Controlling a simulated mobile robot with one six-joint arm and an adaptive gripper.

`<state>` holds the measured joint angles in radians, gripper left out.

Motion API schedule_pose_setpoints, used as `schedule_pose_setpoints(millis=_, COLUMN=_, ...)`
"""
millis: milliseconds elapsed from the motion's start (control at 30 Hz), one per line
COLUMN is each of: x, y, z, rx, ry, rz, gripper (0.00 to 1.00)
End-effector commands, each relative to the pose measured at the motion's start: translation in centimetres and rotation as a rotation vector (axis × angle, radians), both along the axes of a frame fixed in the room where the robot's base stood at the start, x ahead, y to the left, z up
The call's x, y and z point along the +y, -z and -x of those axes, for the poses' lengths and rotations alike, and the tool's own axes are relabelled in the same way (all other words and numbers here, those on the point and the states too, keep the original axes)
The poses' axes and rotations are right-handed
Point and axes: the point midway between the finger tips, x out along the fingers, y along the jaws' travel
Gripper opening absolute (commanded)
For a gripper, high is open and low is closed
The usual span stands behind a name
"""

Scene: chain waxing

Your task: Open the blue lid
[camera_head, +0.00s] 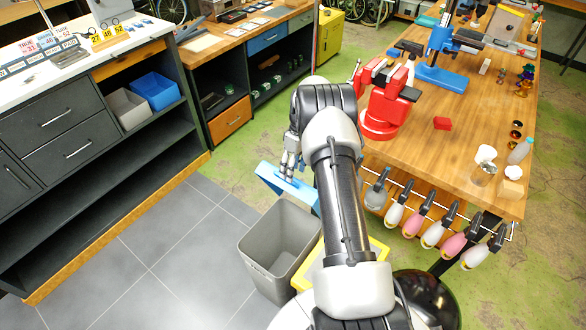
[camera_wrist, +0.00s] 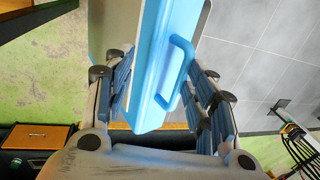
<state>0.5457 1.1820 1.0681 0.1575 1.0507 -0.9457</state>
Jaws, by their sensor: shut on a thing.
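The blue lid (camera_head: 270,177) is tilted up at the far side of a grey bin (camera_head: 258,252), whose opening is uncovered. Whether the lid touches the bin's rim I cannot tell, as my arm covers part of it. My gripper (camera_head: 289,172) is at the lid's upper part. In the wrist view the lid (camera_wrist: 152,60) stands between the two fingers of my gripper (camera_wrist: 160,100), with its blue loop handle (camera_wrist: 187,62) near the right finger. My gripper is shut on the lid.
A yellow bin (camera_head: 377,250) is partly hidden behind my arm. A wooden workbench (camera_head: 450,140) with a red vise (camera_head: 385,110) and hanging handled tools (camera_head: 433,232) is on the right. Dark shelving (camera_head: 95,190) is on the left. Grey tiled floor (camera_head: 160,240) lies clear between.

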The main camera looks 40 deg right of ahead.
Motion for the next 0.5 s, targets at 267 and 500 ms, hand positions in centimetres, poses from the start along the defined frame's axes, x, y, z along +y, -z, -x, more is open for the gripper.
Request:
schedule_pose_setpoints(millis=267, x=-1.0, y=-3.4, z=0.1, rx=0.002, ry=-0.002, rz=0.007, gripper=0.18)
schedule_pose_setpoints(millis=500, x=-1.7, y=-8.7, z=-0.2, rx=-0.002, ry=0.000, rz=0.005, gripper=0.18)
